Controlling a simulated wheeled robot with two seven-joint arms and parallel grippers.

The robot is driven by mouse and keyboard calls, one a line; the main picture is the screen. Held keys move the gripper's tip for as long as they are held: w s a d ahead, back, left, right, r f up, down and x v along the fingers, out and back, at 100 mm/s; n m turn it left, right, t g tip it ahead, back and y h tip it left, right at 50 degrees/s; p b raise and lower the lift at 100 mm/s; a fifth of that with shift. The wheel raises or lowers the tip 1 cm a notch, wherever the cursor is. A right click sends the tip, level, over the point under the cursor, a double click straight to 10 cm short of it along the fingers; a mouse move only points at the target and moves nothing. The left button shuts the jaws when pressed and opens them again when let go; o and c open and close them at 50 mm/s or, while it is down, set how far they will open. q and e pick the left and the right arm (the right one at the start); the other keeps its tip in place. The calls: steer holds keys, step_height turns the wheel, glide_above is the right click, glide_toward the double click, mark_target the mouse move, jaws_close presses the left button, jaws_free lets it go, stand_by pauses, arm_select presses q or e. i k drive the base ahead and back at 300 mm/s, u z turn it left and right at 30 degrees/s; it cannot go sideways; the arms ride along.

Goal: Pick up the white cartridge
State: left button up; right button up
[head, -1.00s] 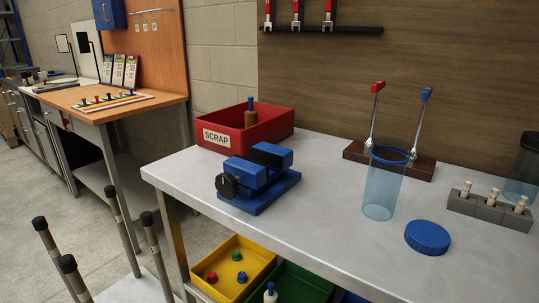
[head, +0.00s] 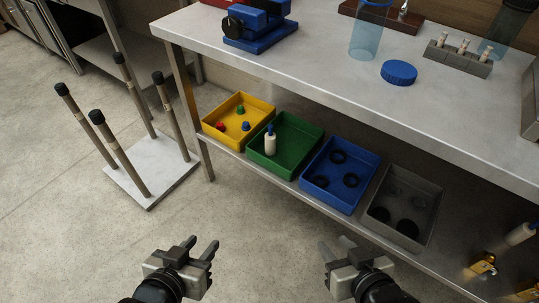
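A white cartridge-like piece with a blue top (head: 270,143) stands upright in the green bin (head: 304,166) on the lower shelf. Another white cylinder (head: 519,234) lies tilted at the far right of that shelf, near brass-coloured parts (head: 482,265). I cannot tell which of the two is the cartridge meant. My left gripper (head: 200,247) is open and empty, low in the picture in front of the shelf. My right gripper (head: 337,247) is also open and empty, in front of the shelf. Neither touches anything.
A yellow bin (head: 265,111) with small coloured pieces, a blue bin (head: 352,205) and a grey bin (head: 430,237) with dark rings share the shelf. The worktop (head: 300,60) overhangs it. A stand with dark-capped rods (head: 150,190) is on the left floor.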

mark_target(271, 137)
steer(key=u, duration=1.9)
steer(key=i, duration=1.35)
steer(key=z, duration=2.05)
steer(key=i, duration=0.5)
